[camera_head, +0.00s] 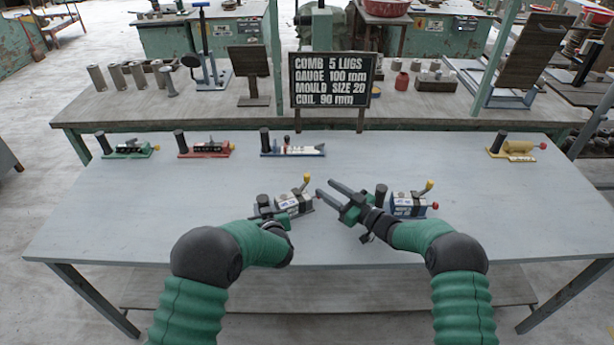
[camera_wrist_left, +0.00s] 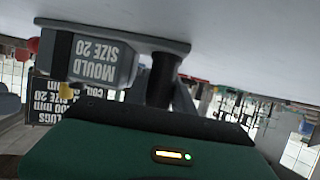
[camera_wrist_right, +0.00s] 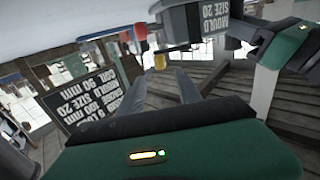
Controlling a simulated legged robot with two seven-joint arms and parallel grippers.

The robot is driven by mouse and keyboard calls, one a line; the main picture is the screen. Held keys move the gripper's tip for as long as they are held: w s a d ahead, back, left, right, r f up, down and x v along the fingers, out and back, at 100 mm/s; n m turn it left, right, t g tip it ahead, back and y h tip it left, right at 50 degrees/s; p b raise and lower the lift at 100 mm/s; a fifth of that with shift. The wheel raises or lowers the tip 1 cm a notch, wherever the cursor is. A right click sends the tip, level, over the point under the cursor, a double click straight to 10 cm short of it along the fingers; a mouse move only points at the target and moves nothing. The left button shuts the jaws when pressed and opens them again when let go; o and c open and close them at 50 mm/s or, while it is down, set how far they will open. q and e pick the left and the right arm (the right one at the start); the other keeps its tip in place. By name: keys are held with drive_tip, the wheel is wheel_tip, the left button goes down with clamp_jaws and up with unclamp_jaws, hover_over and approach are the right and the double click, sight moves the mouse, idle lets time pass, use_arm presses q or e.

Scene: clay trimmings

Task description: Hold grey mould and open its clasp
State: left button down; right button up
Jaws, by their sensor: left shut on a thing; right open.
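The grey mould (camera_head: 294,201) sits on the near table, labelled "MOULD SIZE 20" in the left wrist view (camera_wrist_left: 100,62). It has a yellow-knobbed lever (camera_head: 306,178) and a red knob at its right end; which is the clasp I cannot tell. My left gripper (camera_head: 264,206) is shut on the black post (camera_wrist_left: 163,80) at the mould's left end; the fingertips are partly hidden. My right gripper (camera_head: 325,187) is open and empty just right of the mould. In the right wrist view the yellow knob (camera_wrist_right: 159,62) and red knob (camera_wrist_right: 140,31) appear beyond its fingers, apart from them.
Green (camera_head: 130,149), red (camera_head: 207,149), blue-and-white (camera_head: 293,150) and yellow (camera_head: 518,147) devices line the table's back. A lettered sign (camera_head: 332,80) stands behind. The table's middle left is clear.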

sight(307, 174)
drive_tip(key=x, duration=0.9)
drive_tip(key=shift+w+a, duration=0.15)
drive_tip(key=shift+c, duration=0.4)
clamp_jaws()
